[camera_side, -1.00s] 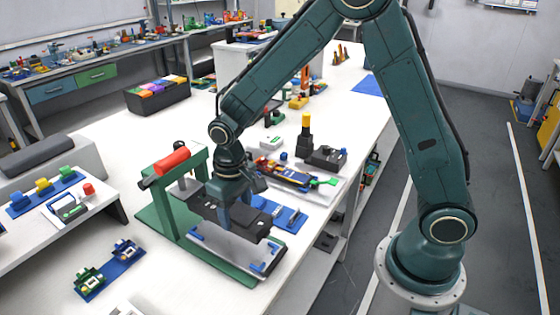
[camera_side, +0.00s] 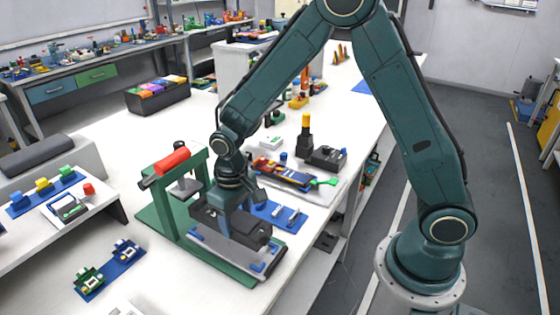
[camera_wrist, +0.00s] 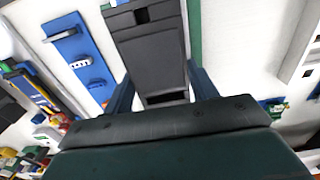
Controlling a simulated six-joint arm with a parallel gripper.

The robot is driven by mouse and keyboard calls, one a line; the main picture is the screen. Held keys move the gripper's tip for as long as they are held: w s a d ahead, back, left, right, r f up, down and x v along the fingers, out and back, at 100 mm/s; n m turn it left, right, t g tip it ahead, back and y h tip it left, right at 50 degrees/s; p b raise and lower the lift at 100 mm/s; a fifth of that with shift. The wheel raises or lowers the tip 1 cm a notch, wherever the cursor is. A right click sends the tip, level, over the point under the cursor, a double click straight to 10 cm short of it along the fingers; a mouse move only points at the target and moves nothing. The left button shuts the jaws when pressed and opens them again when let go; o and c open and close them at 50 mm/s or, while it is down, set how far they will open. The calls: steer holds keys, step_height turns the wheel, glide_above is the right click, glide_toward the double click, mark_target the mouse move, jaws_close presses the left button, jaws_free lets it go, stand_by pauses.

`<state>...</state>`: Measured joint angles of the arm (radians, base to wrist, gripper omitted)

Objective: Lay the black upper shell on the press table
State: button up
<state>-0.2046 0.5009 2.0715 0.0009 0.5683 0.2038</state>
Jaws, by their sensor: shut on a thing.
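The black upper shell (camera_side: 254,231) is a dark, flat, oblong piece. My gripper (camera_side: 227,215) is shut on it from above, with a finger on each side. In the wrist view the shell (camera_wrist: 150,52) lies between the two blue-grey fingers (camera_wrist: 163,92). The press table (camera_side: 218,253) is a grey plate with blue corner stops on a green base. The shell is over its far part, roughly level and very low. I cannot tell whether it touches the plate, because the shell hides that area.
The green press frame (camera_side: 196,166) with a red handle (camera_side: 171,160) stands close on the left. A blue strip with small parts (camera_side: 280,215) lies behind the press table. A tray of tools (camera_side: 288,177) is farther back.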

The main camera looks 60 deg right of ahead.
mark_target(237, 219)
steer(key=shift+f, duration=1.7)
steer(key=shift+f, duration=1.05)
stand_by(0.7)
steer(key=o, duration=1.1)
steer(key=shift+c, duration=0.2)
steer(key=shift+r, duration=0.1)
step_height(237, 219, up, 14)
steer(key=shift+f, duration=0.2)
